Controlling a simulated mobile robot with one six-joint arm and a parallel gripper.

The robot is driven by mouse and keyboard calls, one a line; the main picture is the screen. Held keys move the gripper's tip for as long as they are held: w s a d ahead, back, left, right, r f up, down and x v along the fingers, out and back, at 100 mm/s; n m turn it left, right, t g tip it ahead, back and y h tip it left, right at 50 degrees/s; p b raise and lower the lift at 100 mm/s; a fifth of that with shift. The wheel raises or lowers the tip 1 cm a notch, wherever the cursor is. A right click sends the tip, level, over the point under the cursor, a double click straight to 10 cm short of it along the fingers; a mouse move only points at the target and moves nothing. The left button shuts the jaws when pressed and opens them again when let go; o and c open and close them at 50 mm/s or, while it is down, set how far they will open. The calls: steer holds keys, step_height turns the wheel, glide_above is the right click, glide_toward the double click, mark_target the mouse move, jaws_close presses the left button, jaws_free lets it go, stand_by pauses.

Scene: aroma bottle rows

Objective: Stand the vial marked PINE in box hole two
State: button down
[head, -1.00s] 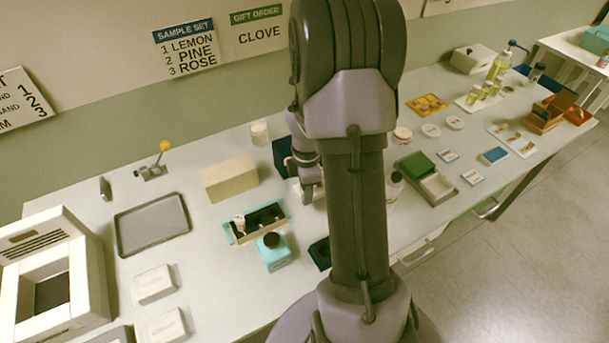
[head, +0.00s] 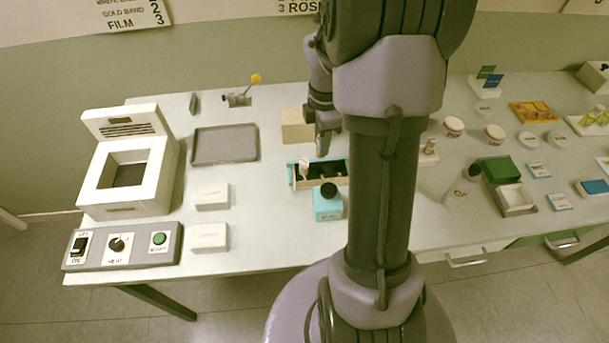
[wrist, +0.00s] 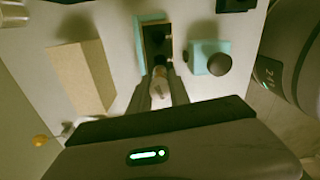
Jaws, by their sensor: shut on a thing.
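The box (head: 345,182) is a narrow holder with a teal and beige rim and a row of dark holes. A white-capped vial (head: 304,165) stands in its left hole; the other holes I can see look dark. My gripper (head: 322,150) is just behind and above the box in the head view. In the wrist view my gripper (wrist: 163,92) is shut on a pale vial (wrist: 159,95), with the box (wrist: 139,40) beyond it. No label can be read on either vial, and the held one is not clear in the head view.
A teal block with a dark round top (head: 327,205) stands in front of the box. A beige block (head: 297,127) stands behind it. A grey tray (head: 225,145) lies to the left. My arm hides part of the table right of the box.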

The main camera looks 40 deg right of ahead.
mark_target(322, 163)
steer(key=f+b, duration=0.1)
steer(key=f, duration=0.3)
steer(key=f+b, duration=0.2)
steer(key=f, duration=0.3)
steer(key=shift+s+d, duration=0.1)
steer(key=shift+d, duration=0.1)
steer(key=shift+r, duration=0.2)
steer(key=c, duration=1.2)
jaws_free()
steer(key=shift+f, duration=0.2)
